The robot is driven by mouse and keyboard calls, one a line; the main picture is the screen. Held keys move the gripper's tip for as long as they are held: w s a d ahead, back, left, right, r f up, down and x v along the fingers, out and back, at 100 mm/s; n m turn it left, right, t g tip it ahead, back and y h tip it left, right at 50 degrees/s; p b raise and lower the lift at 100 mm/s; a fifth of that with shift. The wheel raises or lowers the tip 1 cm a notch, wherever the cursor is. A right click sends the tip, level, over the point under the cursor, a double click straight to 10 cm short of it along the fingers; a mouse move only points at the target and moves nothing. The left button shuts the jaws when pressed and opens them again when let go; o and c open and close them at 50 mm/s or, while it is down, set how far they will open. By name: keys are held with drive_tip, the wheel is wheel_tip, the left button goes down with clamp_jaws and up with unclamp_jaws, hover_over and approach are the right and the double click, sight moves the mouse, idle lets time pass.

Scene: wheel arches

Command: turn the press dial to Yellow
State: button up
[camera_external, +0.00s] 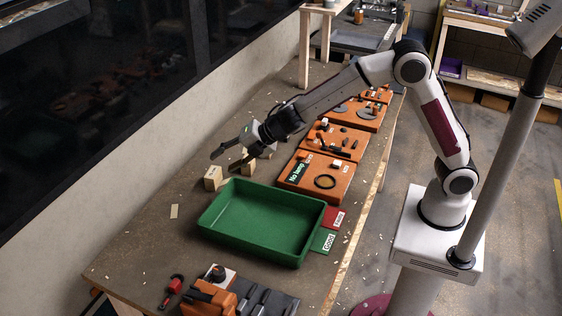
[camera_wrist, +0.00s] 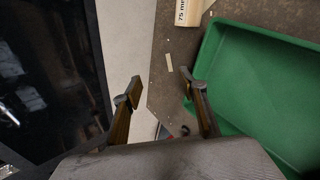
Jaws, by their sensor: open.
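My gripper (camera_external: 224,162) is open and empty above the far-left part of the bench, by the wooden blocks. Its two fingers also show spread in the wrist view (camera_wrist: 161,92). A round black knob (camera_external: 216,273) on a white and red plate stands near the bench's front end, beside an orange device (camera_external: 208,299). It may be the press dial; I cannot read its setting or any Yellow mark. The gripper is well apart from it, beyond the green tray. In the wrist view the dial cannot be made out.
A green tray (camera_external: 209,222) lies between my gripper and the knob; its wall also shows in the wrist view (camera_wrist: 205,60). Wooden blocks (camera_external: 213,178) stand behind it. Orange boards (camera_external: 317,176) line the right side. A red-handled tool (camera_external: 173,287) lies left of the knob.

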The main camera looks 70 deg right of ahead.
drive_tip(key=w+a+f+n+y, duration=0.1)
drive_tip(key=a+f+n+y, duration=0.1)
drive_tip(key=a+n, duration=0.3)
drive_tip(key=w+a+f+n+y, duration=0.2)
drive_tip(key=a+n, duration=0.2)
drive_tip(key=a, duration=0.3)
drive_tip(key=n+g+y, duration=0.3)
drive_tip(key=n+g, duration=0.8)
drive_tip(key=n, duration=1.3)
approach(219, 269)
drive_tip(key=shift+x, duration=1.4)
drive_tip(key=shift+x, duration=3.9)
drive_tip(key=shift+c, duration=0.2)
drive_tip(key=c, duration=1)
